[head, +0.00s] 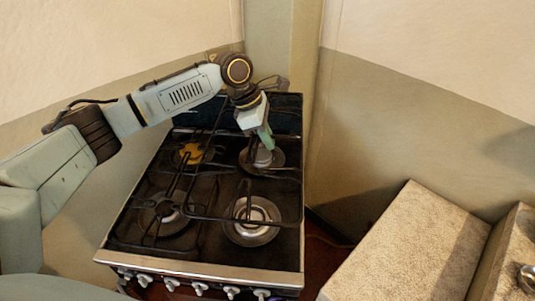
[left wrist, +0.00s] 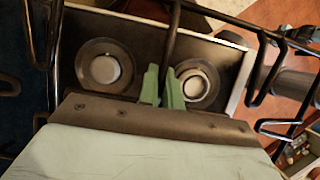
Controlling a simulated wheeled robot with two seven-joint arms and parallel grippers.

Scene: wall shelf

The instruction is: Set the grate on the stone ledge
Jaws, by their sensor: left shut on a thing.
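The black wire grate (head: 216,219) is over the right part of the stove (head: 200,262); in the left wrist view a dark bar of it (left wrist: 173,35) runs between my green fingers. My left gripper (head: 266,140) is shut on this bar and points down over the back right burner. It also shows in the left wrist view (left wrist: 162,88). The grate seems to be above the burners, with some gap that I cannot measure. The stone ledge (head: 405,240) is a pale, rough block at the lower right, with a bare top. My right gripper is not in view.
Another black grate (head: 168,195) is over the left burners. Walls close in behind and to the right of the stove. A dark gap lies between stove and ledge. A second pale block (head: 512,250) stands at the right edge.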

